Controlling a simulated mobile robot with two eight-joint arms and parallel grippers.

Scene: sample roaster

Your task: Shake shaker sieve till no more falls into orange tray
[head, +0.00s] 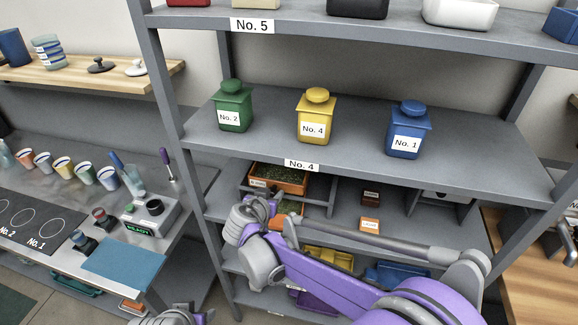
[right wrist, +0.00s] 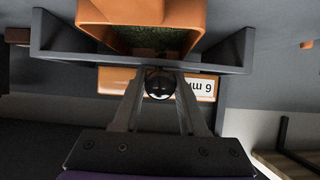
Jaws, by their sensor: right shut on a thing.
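The shaker sieve (head: 281,177) is an orange box of green beans in a grey frame, on the shelf below the "No. 4" sign. In the right wrist view the sieve's orange front (right wrist: 117,78) shows a "6 mm" label, upside down. The orange tray (right wrist: 150,11) holds green beans below it; part of the tray also shows in the head view (head: 291,206). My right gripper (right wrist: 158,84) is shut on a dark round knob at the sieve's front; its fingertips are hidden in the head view. My left gripper (head: 175,319) shows only partly at the bottom edge.
Green (head: 232,106), yellow (head: 317,116) and blue (head: 409,131) canisters stand on the shelf above. A yellow bin (head: 328,257) and a blue bin (head: 397,274) sit on the shelf below.

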